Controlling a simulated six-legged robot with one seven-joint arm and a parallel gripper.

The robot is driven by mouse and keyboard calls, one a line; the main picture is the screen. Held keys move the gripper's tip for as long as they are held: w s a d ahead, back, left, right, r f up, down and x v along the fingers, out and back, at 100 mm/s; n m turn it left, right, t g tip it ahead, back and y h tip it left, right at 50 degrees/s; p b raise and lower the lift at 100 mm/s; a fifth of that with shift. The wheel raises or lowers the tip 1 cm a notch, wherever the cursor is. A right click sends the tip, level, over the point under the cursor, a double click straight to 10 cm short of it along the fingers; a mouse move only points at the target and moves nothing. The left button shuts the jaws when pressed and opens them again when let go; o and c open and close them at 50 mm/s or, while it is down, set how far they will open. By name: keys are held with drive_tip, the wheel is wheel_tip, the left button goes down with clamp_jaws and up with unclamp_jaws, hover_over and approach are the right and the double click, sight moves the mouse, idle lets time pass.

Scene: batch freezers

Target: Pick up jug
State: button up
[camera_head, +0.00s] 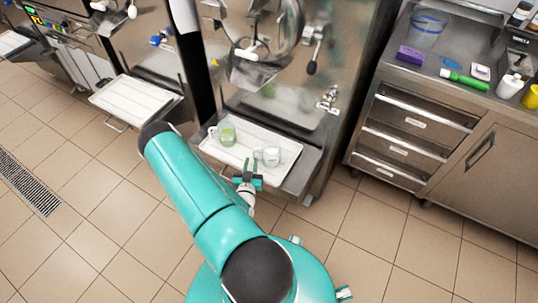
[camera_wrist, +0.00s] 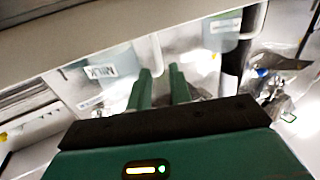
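Two clear jugs stand on a white tray (camera_head: 238,152) in the head view. The left jug (camera_head: 227,136) has green on it or in it. The right jug (camera_head: 271,156) looks whitish, with its handle on its left side. My gripper (camera_head: 250,163) is at the tray's front edge, just left of and in front of the right jug. In the wrist view my gripper (camera_wrist: 161,82) has two green fingers apart, with a gap between them. A pale upright handle (camera_wrist: 156,52) shows just beyond the fingertips. A clear jug with a dark-lettered label (camera_wrist: 100,71) is left of it.
The tray sits under a steel freezer (camera_head: 290,100) with a tap. Another tray (camera_head: 133,98) stands at left. A steel counter (camera_head: 430,75) at right holds a purple box, a green bottle and other items. The tiled floor (camera_head: 90,220) is free at left.

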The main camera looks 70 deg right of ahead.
sight(254, 154)
drive_tip(key=x, duration=0.7)
drive_tip(key=shift+d+f, duration=0.2)
drive_tip(key=shift+d, duration=0.15)
clamp_jaws()
